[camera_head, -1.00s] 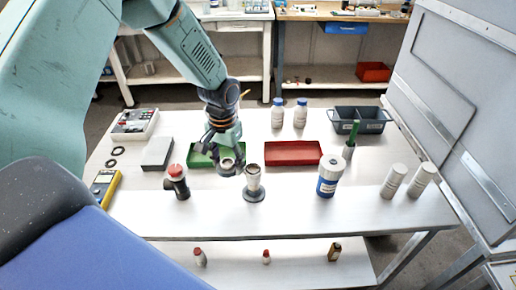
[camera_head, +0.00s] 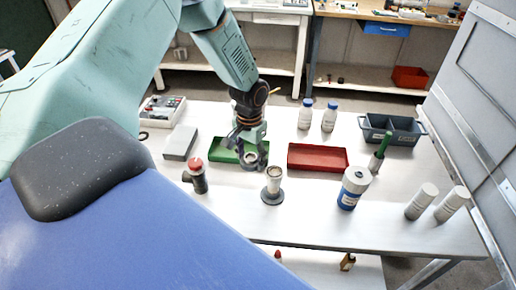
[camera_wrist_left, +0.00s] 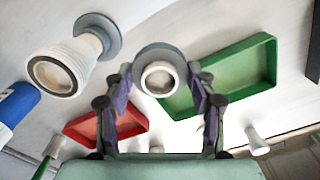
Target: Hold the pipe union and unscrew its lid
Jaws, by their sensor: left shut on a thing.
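The pipe union (camera_head: 272,187) is a cream pipe with an open top and a round grey foot, standing upright on the white table. It also shows at the upper left of the left wrist view (camera_wrist_left: 88,47). My left gripper (camera_head: 252,160) is shut on a grey ring with a pale hollow centre, which looks like the lid (camera_wrist_left: 172,57). The gripper holds it apart from the union, behind it and a little left, near the green tray (camera_head: 226,149). The wrist view shows the two fingers at the ring's sides. My right gripper is not in view.
A dark elbow fitting with a red cap (camera_head: 198,182) stands left of the union. A blue and white bottle (camera_head: 352,190) and two pale cylinders (camera_head: 420,202) stand to the right. A red tray (camera_head: 318,168) lies behind. The table front is clear.

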